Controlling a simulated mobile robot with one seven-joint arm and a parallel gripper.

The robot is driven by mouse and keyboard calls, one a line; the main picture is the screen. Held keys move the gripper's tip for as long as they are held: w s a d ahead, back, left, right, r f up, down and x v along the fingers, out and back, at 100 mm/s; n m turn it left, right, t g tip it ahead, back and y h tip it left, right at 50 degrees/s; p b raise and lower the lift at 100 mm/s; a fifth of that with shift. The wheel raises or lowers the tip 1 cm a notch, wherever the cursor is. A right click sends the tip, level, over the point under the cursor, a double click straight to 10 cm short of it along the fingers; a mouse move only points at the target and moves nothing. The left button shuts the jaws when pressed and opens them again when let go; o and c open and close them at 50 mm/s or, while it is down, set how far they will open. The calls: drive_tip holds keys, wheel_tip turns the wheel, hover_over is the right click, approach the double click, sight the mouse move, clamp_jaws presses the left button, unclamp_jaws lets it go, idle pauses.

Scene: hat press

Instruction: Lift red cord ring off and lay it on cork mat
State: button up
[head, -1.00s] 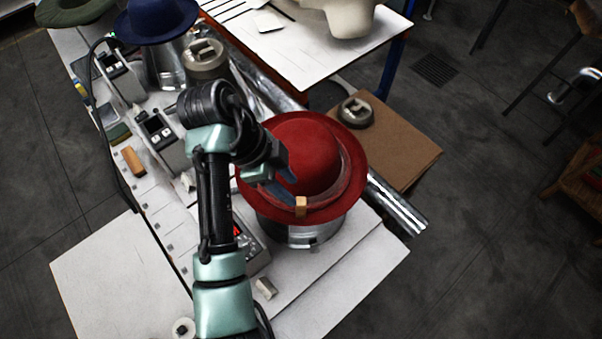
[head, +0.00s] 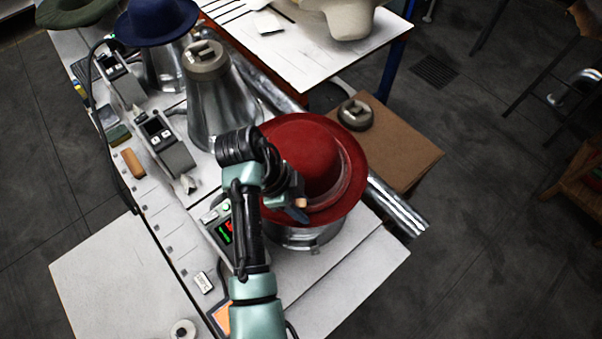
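The red hat (head: 310,155) sits on a silver metal block (head: 300,236). The red cord ring (head: 347,182) shows as a thin band around the base of the crown, on the brim, and is hard to tell from the felt. A small tan tab (head: 301,203) shows at the front of the crown. My gripper (head: 298,209) is at this tab, low over the front brim. Its blue finger overlaps the tab's lower side, so I cannot tell whether the fingers are closed on it. The cork mat (head: 408,150) is the brown sheet to the right of the hat.
A grey weight (head: 355,114) stands on the mat's far left part; the mat's right and near parts are clear. A tall metal cone (head: 215,110) and a blue hat (head: 157,20) stand behind on the left.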

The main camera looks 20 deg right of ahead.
clamp_jaws()
wheel_tip(320, 180, up, 11)
drive_tip(key=shift+f+p, duration=0.2)
drive_tip(key=shift+p, duration=0.9)
wheel_tip(320, 180, up, 12)
drive_tip(key=p, duration=0.6)
drive_tip(key=shift+f+p, duration=0.25)
drive_tip(key=shift+p, duration=0.1)
